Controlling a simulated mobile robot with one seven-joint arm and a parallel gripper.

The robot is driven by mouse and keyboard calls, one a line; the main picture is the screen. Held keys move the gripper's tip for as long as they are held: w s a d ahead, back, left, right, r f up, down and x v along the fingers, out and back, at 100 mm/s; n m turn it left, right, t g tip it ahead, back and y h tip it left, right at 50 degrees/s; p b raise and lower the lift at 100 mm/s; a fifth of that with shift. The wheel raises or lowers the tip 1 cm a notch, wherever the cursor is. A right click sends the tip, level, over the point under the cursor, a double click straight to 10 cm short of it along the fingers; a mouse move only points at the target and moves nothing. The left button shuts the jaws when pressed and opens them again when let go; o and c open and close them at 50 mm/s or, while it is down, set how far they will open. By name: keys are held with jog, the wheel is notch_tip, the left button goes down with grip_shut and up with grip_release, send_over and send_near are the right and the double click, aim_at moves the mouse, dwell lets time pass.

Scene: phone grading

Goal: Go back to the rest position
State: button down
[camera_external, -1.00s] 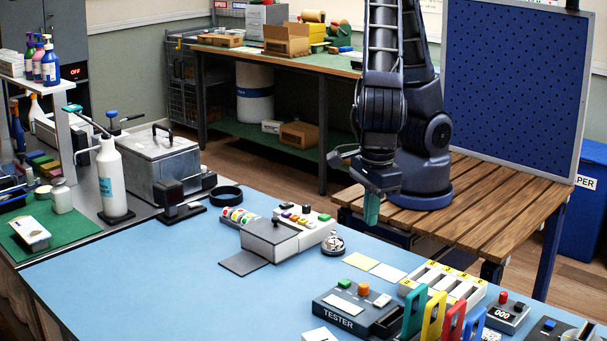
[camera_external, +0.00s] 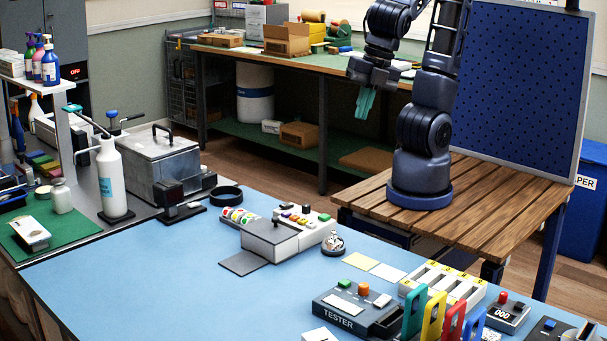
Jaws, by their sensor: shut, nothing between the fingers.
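My gripper (camera_external: 365,104) is raised at the upper middle of the external view, left of my arm's base. Its teal fingers point down and are shut with nothing between them. It is well above the blue work table (camera_external: 180,290) and apart from everything on it. My arm stands on a slatted wooden table (camera_external: 500,205), folded up with its forearm high.
The blue table holds a tester box (camera_external: 350,312), a grey box with coloured buttons (camera_external: 272,238), a bell (camera_external: 333,243), a white slotted tray (camera_external: 443,284) and coloured holders (camera_external: 433,316). A blue perforated panel (camera_external: 515,80) stands behind my arm. A green-topped bench (camera_external: 300,60) is at the back.

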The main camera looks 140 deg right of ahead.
jog(key=s+d+r+m+t+y, duration=0.1)
jog(key=s+d+m, duration=0.4)
jog(key=s+m, duration=0.6)
jog(key=shift+s+d+r+m+t+y, duration=0.15)
jog(key=shift+s+r+m+t+y, duration=0.35)
jog(key=shift+r, duration=0.35)
jog(key=shift+s, duration=0.1)
